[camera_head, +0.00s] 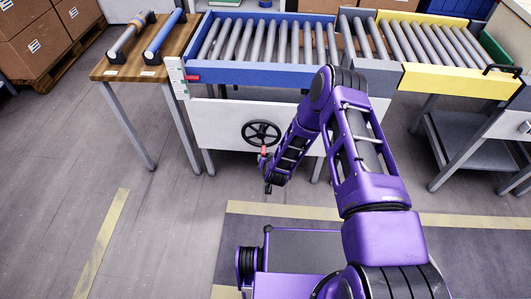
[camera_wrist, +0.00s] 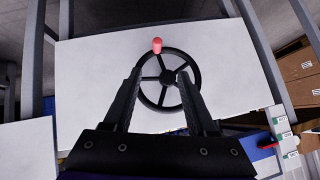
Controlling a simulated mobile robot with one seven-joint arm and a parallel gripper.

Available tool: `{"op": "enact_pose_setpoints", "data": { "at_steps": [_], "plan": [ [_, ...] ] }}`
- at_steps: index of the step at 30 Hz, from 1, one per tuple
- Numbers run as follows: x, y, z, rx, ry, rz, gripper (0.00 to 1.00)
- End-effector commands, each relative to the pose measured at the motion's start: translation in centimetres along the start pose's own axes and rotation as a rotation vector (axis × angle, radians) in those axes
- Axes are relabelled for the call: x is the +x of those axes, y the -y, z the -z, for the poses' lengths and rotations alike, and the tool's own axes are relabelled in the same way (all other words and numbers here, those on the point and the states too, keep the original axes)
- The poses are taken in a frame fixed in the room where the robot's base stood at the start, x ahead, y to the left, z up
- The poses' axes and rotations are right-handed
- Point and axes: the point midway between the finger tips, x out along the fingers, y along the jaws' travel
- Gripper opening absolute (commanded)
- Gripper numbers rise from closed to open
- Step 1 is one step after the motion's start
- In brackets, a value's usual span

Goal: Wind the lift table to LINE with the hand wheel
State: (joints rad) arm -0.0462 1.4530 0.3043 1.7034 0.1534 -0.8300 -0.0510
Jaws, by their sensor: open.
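The black spoked hand wheel (camera_head: 261,133) is on the white front panel below the blue-framed roller table (camera_head: 250,75). Its red knob (camera_head: 263,152) shows at the wheel's lower rim. In the wrist view, which is turned over, the wheel (camera_wrist: 181,52) lies beyond my gripper (camera_wrist: 159,75), and the red knob (camera_wrist: 157,45) shows between and past the fingertips. The fingers are apart with nothing between them. A red pointer (camera_head: 192,77) stands beside a marked scale (camera_head: 177,79) at the table's left end.
A wooden bench (camera_head: 126,68) with two rollers stands at the left. A yellow-framed roller conveyor (camera_head: 455,82) stands at the right, with a grey section (camera_head: 375,65) between it and the blue table. Cartons (camera_head: 40,45) are at the back left. The floor left of the wheel is clear.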

Motion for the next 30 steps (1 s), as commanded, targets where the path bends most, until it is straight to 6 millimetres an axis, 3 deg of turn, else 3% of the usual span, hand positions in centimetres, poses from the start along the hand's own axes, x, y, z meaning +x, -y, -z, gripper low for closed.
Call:
{"op": "enact_pose_setpoints", "data": {
  "at_steps": [21, 30],
  "plan": [
    [12.1, -0.1, -0.1, -0.005, -0.002, 0.001, 0.57],
    [15.8, -0.1, -0.1, -0.006, -0.001, 0.000, 0.57]
  ]
}}
